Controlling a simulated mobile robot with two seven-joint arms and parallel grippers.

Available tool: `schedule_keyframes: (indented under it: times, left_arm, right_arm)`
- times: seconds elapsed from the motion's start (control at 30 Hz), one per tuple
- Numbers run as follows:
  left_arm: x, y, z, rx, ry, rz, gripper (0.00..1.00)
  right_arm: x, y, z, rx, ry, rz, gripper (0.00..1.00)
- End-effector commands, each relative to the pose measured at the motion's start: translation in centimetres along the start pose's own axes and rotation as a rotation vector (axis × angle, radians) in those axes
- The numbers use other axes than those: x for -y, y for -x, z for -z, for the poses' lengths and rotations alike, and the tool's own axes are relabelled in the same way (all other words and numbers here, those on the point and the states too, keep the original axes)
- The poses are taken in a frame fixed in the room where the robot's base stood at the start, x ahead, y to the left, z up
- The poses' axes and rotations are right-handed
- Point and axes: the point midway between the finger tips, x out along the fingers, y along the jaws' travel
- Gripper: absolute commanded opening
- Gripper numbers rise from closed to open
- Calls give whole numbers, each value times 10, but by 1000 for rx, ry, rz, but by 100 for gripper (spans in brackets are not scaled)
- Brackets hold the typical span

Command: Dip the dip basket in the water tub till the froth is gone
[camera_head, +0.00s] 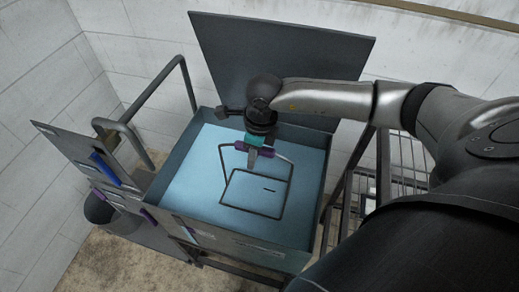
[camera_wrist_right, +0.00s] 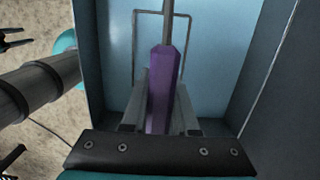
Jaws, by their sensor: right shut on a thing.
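The water tub (camera_head: 318,190) is a grey open box filled with light blue water. My right gripper (camera_head: 262,150) is above the tub, shut on the purple handle of the dip basket. The dip basket (camera_head: 254,194) shows as a dark wire frame at the water; how deep it sits is hard to tell. In the right wrist view the purple handle (camera_wrist_right: 163,85) lies between the fingers, with the basket's wire (camera_wrist_right: 162,12) beyond it. No froth can be made out on the water.
A raised grey lid (camera_head: 280,55) stands behind the tub. A bent metal rail (camera_head: 150,100) and a panel with a blue handle (camera_head: 105,168) are at the left. A wire rack (camera_head: 400,160) stands at the right. A dark bucket (camera_head: 98,210) is at the lower left.

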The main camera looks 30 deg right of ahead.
Motion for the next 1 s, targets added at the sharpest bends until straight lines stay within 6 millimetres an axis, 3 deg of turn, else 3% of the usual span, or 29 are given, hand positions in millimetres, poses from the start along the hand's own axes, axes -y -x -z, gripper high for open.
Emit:
schedule_keyframes:
  times: [0.03, 1.0]
  left_arm:
    - [0, 7, 1, 0, 0, 0, 47]
    - [1, 69, 6, 0, 0, 0, 47]
  right_arm:
    - [1, 10, -3, 6, 0, 3, 0]
    - [1, 95, -13, 5, 1, 3, 0]
